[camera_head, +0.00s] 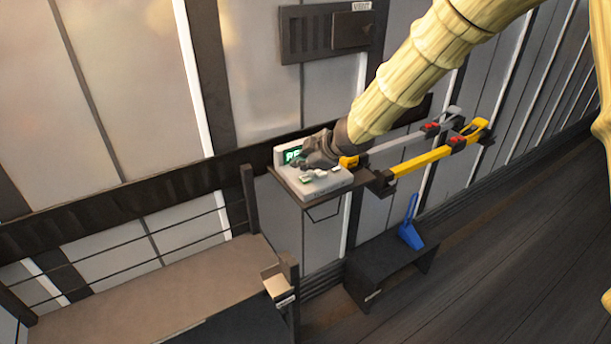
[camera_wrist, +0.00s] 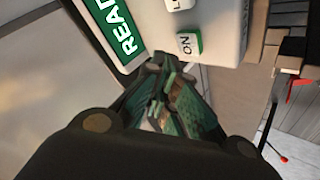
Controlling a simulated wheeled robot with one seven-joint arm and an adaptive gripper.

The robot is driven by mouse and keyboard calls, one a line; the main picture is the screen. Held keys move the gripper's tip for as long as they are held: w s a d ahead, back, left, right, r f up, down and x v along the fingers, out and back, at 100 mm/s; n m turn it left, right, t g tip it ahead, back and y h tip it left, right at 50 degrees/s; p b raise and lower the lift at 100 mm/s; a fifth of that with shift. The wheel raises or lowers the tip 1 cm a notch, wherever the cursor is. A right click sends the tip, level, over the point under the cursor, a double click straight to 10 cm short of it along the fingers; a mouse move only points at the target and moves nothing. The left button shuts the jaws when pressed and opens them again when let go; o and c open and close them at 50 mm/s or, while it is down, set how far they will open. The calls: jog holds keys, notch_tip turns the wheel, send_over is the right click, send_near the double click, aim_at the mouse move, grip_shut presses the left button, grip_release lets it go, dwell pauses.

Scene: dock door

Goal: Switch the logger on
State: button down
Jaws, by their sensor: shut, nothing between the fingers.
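The logger (camera_head: 321,187) is a light grey box on a small dark wall shelf. Its green display (camera_wrist: 117,28) reads "READ", the rest cut off by the frame edge in the wrist view. A white button marked "ON" with a green edge (camera_wrist: 190,43) is on its face, with a second white button (camera_wrist: 178,4) beside it, its label partly cut off. My gripper (camera_head: 308,172) is over the logger in the head view and hides part of it. In the wrist view my gripper (camera_wrist: 172,88) is shut and empty, its fingertips just below the ON button. I cannot tell whether they touch the logger.
A yellow-handled bar (camera_head: 435,158) and a grey one (camera_head: 405,142) stick out right of the shelf (camera_head: 290,187). A blue tool (camera_head: 411,228) stands on a dark bench (camera_head: 385,258) below. A vent panel (camera_head: 325,32) is above. A railed platform (camera_head: 160,290) is at lower left.

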aim_at(303, 179)
jog(key=shift+r+p, duration=1.95)
jog(key=shift+r, duration=0.25)
jog(key=shift+f, duration=0.1)
